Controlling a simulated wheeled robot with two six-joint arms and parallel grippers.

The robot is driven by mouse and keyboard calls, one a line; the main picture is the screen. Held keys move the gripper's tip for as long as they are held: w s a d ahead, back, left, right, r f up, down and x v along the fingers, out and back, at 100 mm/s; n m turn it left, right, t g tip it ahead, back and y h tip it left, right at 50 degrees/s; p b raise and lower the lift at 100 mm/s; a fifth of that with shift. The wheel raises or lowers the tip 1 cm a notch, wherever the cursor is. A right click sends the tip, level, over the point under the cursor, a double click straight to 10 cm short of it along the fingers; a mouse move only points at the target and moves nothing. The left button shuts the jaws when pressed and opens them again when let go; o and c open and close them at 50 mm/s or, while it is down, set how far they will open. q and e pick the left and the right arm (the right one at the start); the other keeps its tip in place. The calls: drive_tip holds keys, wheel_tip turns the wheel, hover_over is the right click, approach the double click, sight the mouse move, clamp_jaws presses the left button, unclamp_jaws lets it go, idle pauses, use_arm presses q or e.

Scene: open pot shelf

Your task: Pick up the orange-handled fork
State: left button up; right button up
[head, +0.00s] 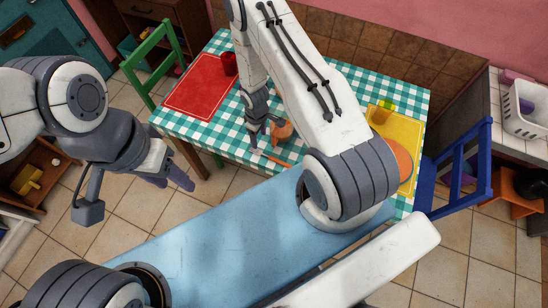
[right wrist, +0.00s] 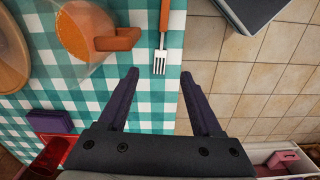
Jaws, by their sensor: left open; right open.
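The orange-handled fork (right wrist: 160,62) lies on the green-and-white checked tablecloth near the table edge, its metal tines toward me in the right wrist view and its handle running out of the top. In the head view its orange handle (head: 280,161) shows at the table's front edge. My right gripper (head: 261,139) is open and empty above the table, close to the fork. In the right wrist view the fork's tines lie just beyond the open fingers (right wrist: 160,75), roughly between them. My left gripper (head: 170,181) is open and empty over the floor, left of the table.
An orange mug (right wrist: 85,32) with its handle (right wrist: 118,39) pointing toward the fork stands close beside it. A red placemat (head: 200,90) with a red cup (head: 230,64) lies at the left, a yellow placemat (head: 408,128) at the right. Green (head: 150,55) and blue (head: 462,165) chairs flank the table.

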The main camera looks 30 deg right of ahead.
drive_tip(key=b, duration=0.4)
hover_over(262, 153)
drive_tip(key=f, duration=0.5)
drive_tip(key=shift+w+a, duration=0.25)
drive_tip(key=f+b, duration=0.1)
drive_tip(key=b, duration=0.1)
drive_tip(key=f+b, duration=0.4)
drive_tip(key=b, duration=0.1)
drive_tip(key=shift+s+d, duration=0.15)
drive_tip(key=shift+s, duration=0.15)
drive_tip(key=shift+r, duration=0.1)
clamp_jaws()
